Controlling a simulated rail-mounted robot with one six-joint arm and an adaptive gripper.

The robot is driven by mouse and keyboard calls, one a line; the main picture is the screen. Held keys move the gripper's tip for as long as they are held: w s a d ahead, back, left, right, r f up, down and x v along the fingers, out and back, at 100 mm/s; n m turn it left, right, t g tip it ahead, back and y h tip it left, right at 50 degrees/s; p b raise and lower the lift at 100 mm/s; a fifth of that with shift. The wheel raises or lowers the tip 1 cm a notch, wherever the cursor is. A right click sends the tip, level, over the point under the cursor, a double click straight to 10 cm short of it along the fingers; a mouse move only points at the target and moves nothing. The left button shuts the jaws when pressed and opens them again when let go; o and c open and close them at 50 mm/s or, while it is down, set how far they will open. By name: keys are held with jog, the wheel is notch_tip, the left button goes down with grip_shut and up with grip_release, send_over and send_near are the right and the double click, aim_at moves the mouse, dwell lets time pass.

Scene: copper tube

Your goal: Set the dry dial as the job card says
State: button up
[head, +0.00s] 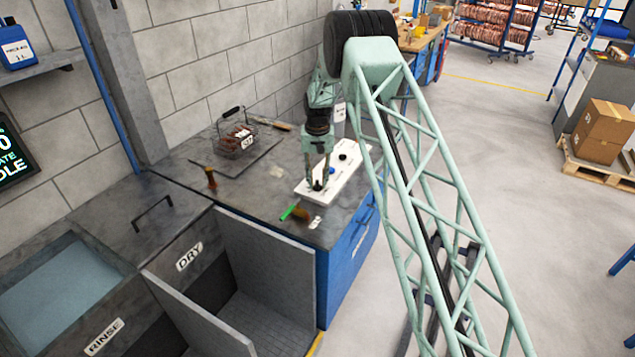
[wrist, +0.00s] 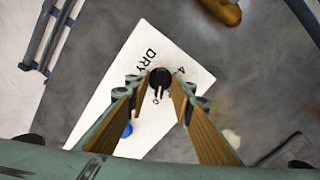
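The dry dial (wrist: 160,78) is a black round knob on a white panel (wrist: 112,108), beside the printed word DRY. Its pale pointer faces down in the wrist view, toward the 0; a 4 is printed to its upper right. My gripper (wrist: 159,88) is open, with one finger on each side of the dial; I cannot tell whether they touch it. I cannot pick out a readable job card.
A blue button (head: 332,169) and another black knob (head: 343,156) are on the panel. A wire basket (head: 236,140) with a tag stands behind, left. A green-ended tool (head: 290,211) lies in front. The open DRY bin (head: 266,265) and RINSE basin (head: 55,290) are nearer.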

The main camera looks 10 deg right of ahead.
aim_at(317, 182)
jog(key=shift+r, duration=0.15)
notch_tip(317, 182, up, 12)
dwell(0.7)
